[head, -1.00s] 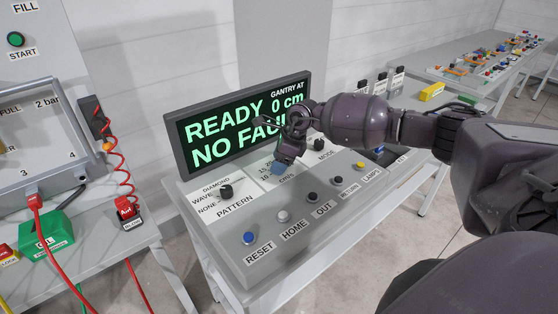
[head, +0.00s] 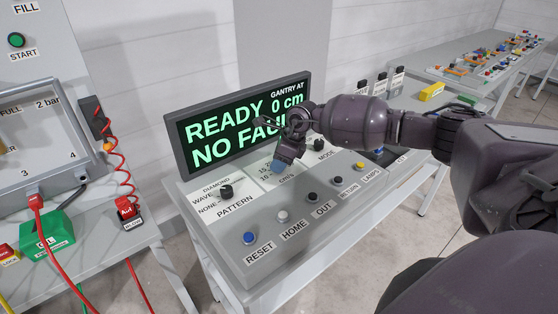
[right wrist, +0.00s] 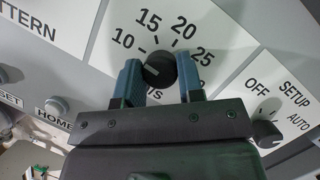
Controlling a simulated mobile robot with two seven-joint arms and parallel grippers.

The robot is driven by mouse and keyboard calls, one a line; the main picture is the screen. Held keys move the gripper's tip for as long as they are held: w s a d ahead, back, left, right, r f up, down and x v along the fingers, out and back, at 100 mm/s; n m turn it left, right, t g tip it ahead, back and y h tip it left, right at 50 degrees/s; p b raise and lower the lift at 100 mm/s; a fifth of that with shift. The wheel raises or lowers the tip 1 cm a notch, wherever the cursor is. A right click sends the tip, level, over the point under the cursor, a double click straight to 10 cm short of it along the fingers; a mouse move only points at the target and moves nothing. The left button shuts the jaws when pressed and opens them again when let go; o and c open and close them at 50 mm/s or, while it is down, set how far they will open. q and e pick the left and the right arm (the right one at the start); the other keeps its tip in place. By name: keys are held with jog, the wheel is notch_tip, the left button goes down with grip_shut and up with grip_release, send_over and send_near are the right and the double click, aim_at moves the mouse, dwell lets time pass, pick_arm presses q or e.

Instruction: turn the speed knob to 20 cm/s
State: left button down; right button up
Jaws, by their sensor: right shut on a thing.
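The speed knob (right wrist: 158,70) is a dark round knob on a white dial plate marked 10, 15, 20 and 25 in the right wrist view. My right gripper (head: 278,166) is at the console's dial plate in the head view and has its blue fingers on both sides of the knob, shut on it. A pale pointer line shows on the knob's left part, but I cannot tell which mark it points to. In the head view the gripper hides the knob and part of its scale. My left gripper is not in view.
The display (head: 240,122) behind the panel reads READY, 0 cm. The pattern knob (head: 225,192) is to the left, the mode knob (right wrist: 266,132) to the right. Several push buttons, including blue RESET (head: 249,238), line the console's front.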

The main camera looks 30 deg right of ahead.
jog(key=shift+r+m+t+p, duration=0.15)
jog(key=shift+m+t+p, duration=0.3)
jog(key=shift+m, duration=0.55)
jog(key=shift+a+m+h, duration=0.1)
jog(key=shift+m+h, duration=0.5)
jog(key=shift+m, duration=0.3)
jog(key=shift+m+t+h+p, duration=0.25)
jog(key=shift+m+h+p, duration=0.1)
jog(key=shift+m, duration=0.55)
jog(key=shift+m+h, duration=0.35)
jog(key=shift+m, duration=0.55)
jog(key=m+h, duration=0.1)
jog(key=m, duration=0.1)
jog(key=shift+a+m+b, duration=0.1)
jog(key=shift+m+b, duration=0.25)
jog(key=shift+m, duration=0.05)
jog(key=m+h+b, duration=0.1)
jog(key=m, duration=0.2)
jog(key=m+h, duration=0.1)
jog(key=m, duration=0.2)
jog(key=shift+m+g, duration=0.4)
jog(key=shift+m, duration=0.1)
jog(key=shift+h, duration=0.3)
